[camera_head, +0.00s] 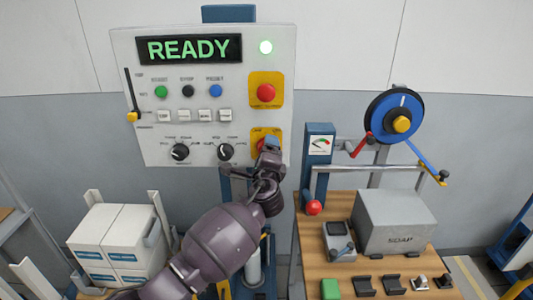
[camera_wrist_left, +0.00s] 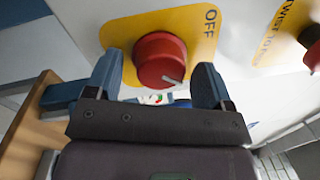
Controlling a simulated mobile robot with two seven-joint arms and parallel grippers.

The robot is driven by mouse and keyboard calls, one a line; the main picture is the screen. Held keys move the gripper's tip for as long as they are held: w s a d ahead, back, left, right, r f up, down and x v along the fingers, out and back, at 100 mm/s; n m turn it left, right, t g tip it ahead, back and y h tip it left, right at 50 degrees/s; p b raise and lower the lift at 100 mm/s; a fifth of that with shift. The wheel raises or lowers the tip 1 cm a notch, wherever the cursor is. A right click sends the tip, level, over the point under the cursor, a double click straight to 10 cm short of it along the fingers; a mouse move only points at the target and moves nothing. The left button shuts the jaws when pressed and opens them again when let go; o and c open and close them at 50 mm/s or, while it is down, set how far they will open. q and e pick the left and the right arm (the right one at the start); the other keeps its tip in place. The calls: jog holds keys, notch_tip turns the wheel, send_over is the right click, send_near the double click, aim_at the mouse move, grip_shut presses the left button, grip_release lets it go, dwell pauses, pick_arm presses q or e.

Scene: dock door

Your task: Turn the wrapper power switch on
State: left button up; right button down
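The power switch is a red round knob (camera_head: 262,145) on a yellow plate at the panel's lower right, partly hidden by my left gripper (camera_head: 271,150). In the left wrist view the red knob (camera_wrist_left: 160,58) lies between the two fingertips of my left gripper (camera_wrist_left: 158,75), with a visible gap on each side. The fingers are open, and I cannot tell how far they reach around the knob. The plate reads OFF at its upper edge. A pale pointer mark shows low on the knob's face. My right gripper is not in view.
A red emergency button (camera_head: 266,92) on a yellow plate sits above the switch. White boxes (camera_head: 125,235) stand at left. A wooden bench (camera_head: 340,270) with a grey box (camera_head: 395,220) stands at right.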

pick_arm(q)
jog(key=shift+s, duration=0.15)
jog(key=s+f+b, duration=0.1)
jog(key=s, duration=0.9)
jog(key=shift+s, duration=0.25)
jog(key=s+a+f+n+g+h+b, duration=0.1)
jog(key=s+a+f+n+g+h, duration=0.1)
jog(key=s+a+f+n, duration=0.5)
jog(key=s+a+f+n+g+h, duration=0.1)
jog(key=s+a+f+n, duration=0.2)
jog(key=a+f+n, duration=0.6)
jog(key=s+a+f+n+g+y, duration=0.1)
jog(key=s+a+f, duration=0.3)
jog(key=s+f, duration=0.1)
jog(key=s+a+f+n+g+y, duration=0.1)
jog(key=s+a+f+n+g, duration=0.1)
jog(key=s, duration=0.6)
jog(key=s+a+f+n+g+y, duration=0.1)
jog(key=s+a+f, duration=0.4)
jog(key=s+f, duration=0.1)
jog(key=shift+s+a+f+n+b, duration=0.35)
jog(key=shift+s+f+n, duration=0.05)
jog(key=shift+f, duration=0.4)
